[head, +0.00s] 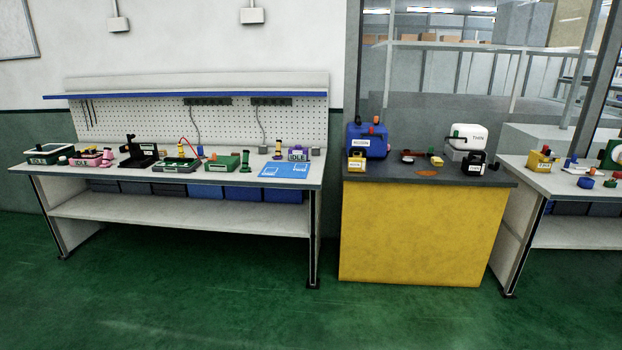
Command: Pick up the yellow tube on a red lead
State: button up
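A small yellow tube (181,149) stands upright at the back of a black-and-green tray (177,165) on the long white workbench at left. A thin red lead (190,145) arcs up beside the tube and comes down to the right. The tube is small in the head view, and I cannot tell exactly how the lead joins it. My gripper is not in view.
The white workbench (185,203) also holds a black stand (137,157), a green box (222,163) and a blue mat (284,170). A yellow cabinet (420,235) stands to its right. The green floor (200,300) in front is clear.

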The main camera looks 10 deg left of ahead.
aim_at(181, 153)
jog(key=i+j+u, duration=0.1)
jog(key=i+u, duration=0.15)
jog(key=i, duration=0.4)
jog(key=i+u, duration=0.25)
jog(key=i, duration=0.35)
jog(key=i+l+u, duration=0.2)
jog(key=i, duration=0.45)
jog(key=i+j+u, duration=0.15)
jog(key=i, duration=0.65)
jog(key=i+j+u, duration=0.15)
jog(key=i, duration=0.7)
jog(key=i+j, duration=0.55)
jog(key=j, duration=0.25)
